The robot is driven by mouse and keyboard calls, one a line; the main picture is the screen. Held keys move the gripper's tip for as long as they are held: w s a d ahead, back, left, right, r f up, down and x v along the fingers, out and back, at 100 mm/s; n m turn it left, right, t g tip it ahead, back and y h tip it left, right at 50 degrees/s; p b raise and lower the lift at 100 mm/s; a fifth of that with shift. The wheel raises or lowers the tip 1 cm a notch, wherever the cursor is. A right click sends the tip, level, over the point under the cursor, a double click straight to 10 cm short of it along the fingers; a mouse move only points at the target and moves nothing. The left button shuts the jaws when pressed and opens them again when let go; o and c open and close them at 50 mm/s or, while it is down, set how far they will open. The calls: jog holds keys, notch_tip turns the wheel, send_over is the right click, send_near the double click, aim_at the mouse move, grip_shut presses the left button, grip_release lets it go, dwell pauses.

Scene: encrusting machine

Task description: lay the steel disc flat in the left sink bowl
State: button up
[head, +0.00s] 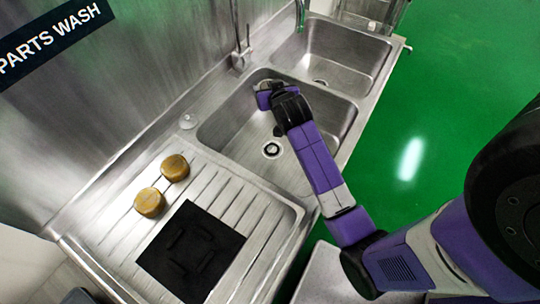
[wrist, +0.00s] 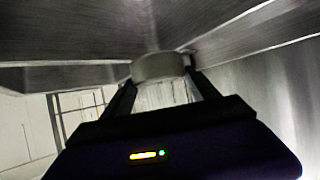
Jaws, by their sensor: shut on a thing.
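My gripper (head: 266,90) is in or over the back part of the left sink bowl (head: 225,128), the nearer bowl in the head view. In the wrist view, my gripper (wrist: 162,82) is shut on the steel disc (wrist: 160,66), a short grey round piece held between the two fingertips. In the head view I cannot make out the disc behind my wrist and fingers. The bowl's drain (head: 271,150) and much of its floor show clear. I cannot tell how high the disc is above the bowl floor.
The right bowl (head: 338,48) is empty. A tap (head: 241,58) stands on the back rim close to my gripper. On the drainboard (head: 235,195) are two brownish-yellow round pieces (head: 175,167) (head: 149,202) and a black mat (head: 190,250). A small round knob (head: 187,121) sits on the rim.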

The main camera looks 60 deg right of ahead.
notch_tip(320, 180, down, 20)
jog(key=p, duration=0.1)
jog(key=shift+r, duration=0.15)
dwell(0.3)
jog(key=shift+d, duration=0.1)
jog(key=shift+f+b, duration=0.3)
jog(key=shift+b, duration=0.05)
jog(key=shift+f+b, duration=0.3)
jog(key=shift+b, duration=0.1)
jog(key=o, duration=1.8)
jog(key=shift+s, duration=0.1)
jog(key=shift+o, duration=0.2)
